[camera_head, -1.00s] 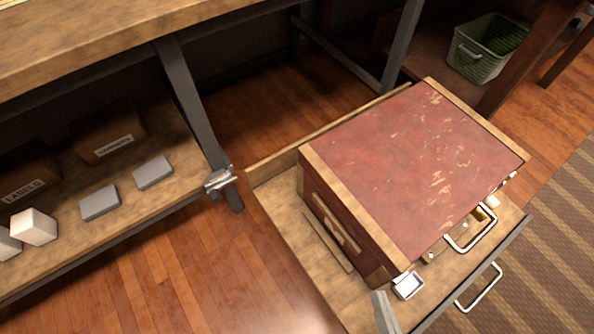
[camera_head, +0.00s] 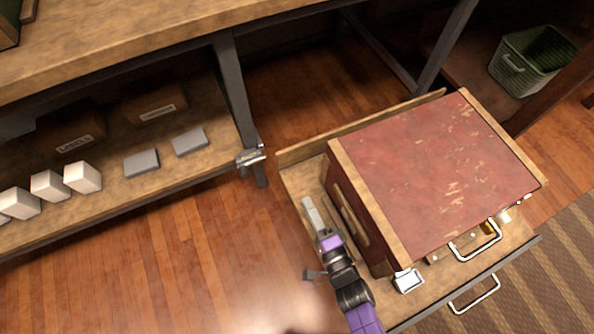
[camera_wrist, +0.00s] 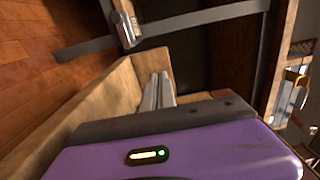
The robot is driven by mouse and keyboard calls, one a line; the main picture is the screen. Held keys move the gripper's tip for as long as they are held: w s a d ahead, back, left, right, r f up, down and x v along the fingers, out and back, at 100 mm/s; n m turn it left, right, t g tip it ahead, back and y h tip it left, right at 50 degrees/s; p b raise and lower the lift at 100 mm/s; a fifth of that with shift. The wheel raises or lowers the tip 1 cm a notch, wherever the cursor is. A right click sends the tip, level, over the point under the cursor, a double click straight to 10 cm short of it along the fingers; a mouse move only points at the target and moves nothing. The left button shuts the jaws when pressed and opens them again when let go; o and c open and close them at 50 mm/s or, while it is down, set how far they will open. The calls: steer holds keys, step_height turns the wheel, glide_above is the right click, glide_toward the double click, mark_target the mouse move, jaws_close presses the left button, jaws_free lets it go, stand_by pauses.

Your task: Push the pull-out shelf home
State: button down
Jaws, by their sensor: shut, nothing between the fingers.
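The pull-out shelf (camera_head: 302,178) is a low-edged wooden tray, standing out over the floor with a pale bar handle (camera_head: 474,294) on its front at lower right. A worn red chest (camera_head: 430,170) with wood-trimmed edges sits on it and hides much of its surface. My gripper (camera_head: 309,204) is shut and empty, over the left part of the shelf beside the chest's left side. In the wrist view my shut fingers (camera_wrist: 158,90) show close to the shelf's wooden side wall (camera_wrist: 95,105); I cannot tell whether they touch it.
The workbench (camera_head: 120,45) is at upper left, with a metal leg (camera_head: 236,100) near the shelf's back left. Its lower board holds white boxes (camera_head: 82,177), grey blocks (camera_head: 190,142) and labelled cartons. A green basket (camera_head: 525,65) stands at upper right. Floor at lower left is clear.

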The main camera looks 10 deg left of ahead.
mark_target(284, 157)
steer(key=b+x, duration=0.3)
steer(key=x, duration=0.3)
steer(key=b+x, duration=0.3)
steer(key=x, duration=0.3)
steer(key=shift+w+a+f, duration=0.15)
steer(key=shift+f, duration=0.05)
steer(key=shift+w+a+r, duration=0.15)
steer(key=shift+w+a, duration=0.15)
steer(key=shift+w, duration=0.25)
steer(key=shift+w, duration=0.1)
